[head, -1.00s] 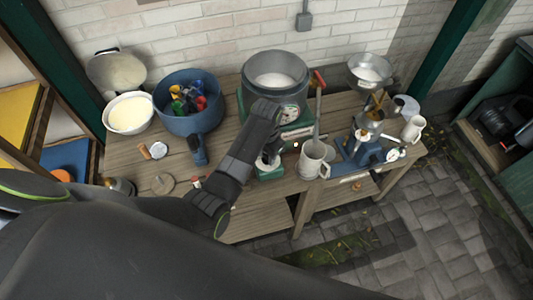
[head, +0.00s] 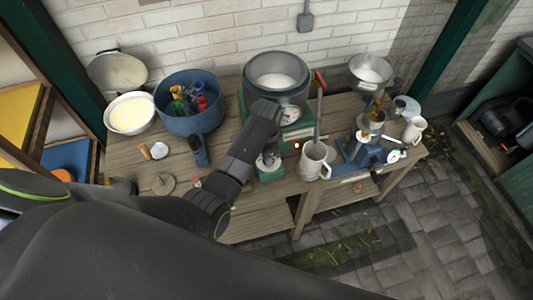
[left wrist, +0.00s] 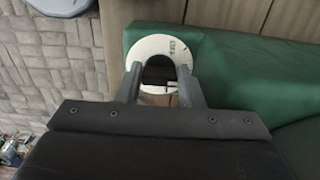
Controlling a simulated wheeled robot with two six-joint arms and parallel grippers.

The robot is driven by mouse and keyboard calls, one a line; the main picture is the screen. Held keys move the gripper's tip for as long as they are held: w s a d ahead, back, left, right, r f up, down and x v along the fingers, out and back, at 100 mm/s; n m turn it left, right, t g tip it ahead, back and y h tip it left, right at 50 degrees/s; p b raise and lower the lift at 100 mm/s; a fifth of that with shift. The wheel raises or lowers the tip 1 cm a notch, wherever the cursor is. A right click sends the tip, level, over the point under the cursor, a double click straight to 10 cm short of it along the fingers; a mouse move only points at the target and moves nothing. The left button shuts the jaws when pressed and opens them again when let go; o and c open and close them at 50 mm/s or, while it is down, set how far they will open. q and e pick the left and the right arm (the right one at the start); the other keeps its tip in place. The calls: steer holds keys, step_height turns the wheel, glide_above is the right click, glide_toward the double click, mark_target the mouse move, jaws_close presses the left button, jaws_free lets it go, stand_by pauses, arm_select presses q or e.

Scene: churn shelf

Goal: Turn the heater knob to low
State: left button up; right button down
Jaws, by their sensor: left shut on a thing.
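The green heater (head: 272,175) stands on the wooden bench under the large grey pot (head: 277,75). In the left wrist view its green body (left wrist: 240,75) fills the right side. A white round dial (left wrist: 160,42) with small dark marks surrounds the dark knob (left wrist: 158,73); the marks are too small to read. My left gripper (left wrist: 160,82) is shut on the knob, one finger on each side. In the head view my left gripper (head: 269,160) is at the heater's front and hides most of the dial. My right gripper is not in view.
A white mug (head: 314,161) stands close to the right of the heater. A blue pot (head: 188,118) with coloured items and a white bowl (head: 130,113) stand left. A small orange light (head: 297,145) shows by the heater.

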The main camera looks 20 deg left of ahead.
arm_select(q)
steer(key=shift+d, duration=0.1)
steer(key=o, duration=1)
steer(key=shift+r, duration=0.1)
